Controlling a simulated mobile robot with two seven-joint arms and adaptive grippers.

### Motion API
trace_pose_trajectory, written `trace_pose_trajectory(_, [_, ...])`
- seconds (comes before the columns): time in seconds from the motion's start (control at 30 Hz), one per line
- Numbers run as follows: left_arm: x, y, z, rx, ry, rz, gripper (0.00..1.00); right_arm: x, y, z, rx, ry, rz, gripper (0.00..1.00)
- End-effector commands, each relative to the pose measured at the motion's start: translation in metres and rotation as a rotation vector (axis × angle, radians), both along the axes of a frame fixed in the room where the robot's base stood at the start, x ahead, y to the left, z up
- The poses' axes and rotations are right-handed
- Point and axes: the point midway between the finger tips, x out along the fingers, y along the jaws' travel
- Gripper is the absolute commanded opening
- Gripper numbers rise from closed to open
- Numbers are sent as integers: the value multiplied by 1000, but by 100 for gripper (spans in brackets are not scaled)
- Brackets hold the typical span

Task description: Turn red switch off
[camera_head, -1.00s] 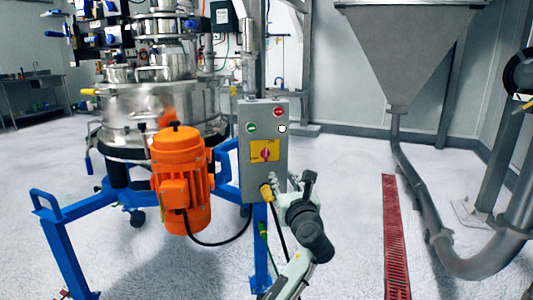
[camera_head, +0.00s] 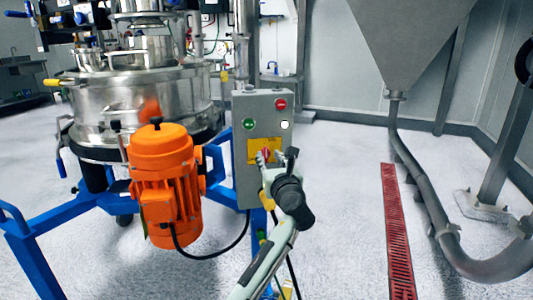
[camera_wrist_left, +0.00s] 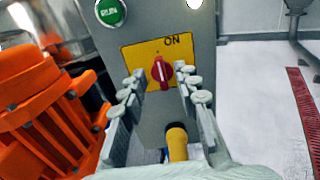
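The red rotary switch (camera_wrist_left: 161,73) sits on a yellow plate (camera_wrist_left: 139,55) marked ON, on the grey control box (camera_head: 262,107). Its handle stands close to upright in the left wrist view. In the head view the switch (camera_head: 265,153) is partly covered by my left gripper (camera_head: 268,158). In the left wrist view my left gripper (camera_wrist_left: 157,88) is open, its fingers on either side of the switch with gaps to it. I cannot tell how far the fingertips are from the box face. My right gripper is in neither view.
A green RUN button (camera_wrist_left: 111,12), a white button or lamp (camera_head: 284,125) and a red button (camera_head: 280,104) sit above the switch. An orange motor (camera_head: 160,180) stands left of the box. A yellow cable fitting (camera_wrist_left: 177,142) is below the switch. A red floor grate (camera_head: 397,235) lies right.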

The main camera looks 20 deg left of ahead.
Motion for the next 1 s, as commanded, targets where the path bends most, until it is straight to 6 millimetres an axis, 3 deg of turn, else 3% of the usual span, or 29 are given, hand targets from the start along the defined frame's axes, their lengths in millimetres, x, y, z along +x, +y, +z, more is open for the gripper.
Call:
trace_pose_trajectory(0.23, [26,16,0,-1,0,1,31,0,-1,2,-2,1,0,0])
trace_pose_trajectory(0.57, [31,18,0,-2,0,0,31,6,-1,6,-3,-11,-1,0])
trace_pose_trajectory(0.83, [30,18,0,-1,0,0,0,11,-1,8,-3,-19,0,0])
trace_pose_trajectory(1.0, [30,18,0,-7,-3,0,0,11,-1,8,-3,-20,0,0])
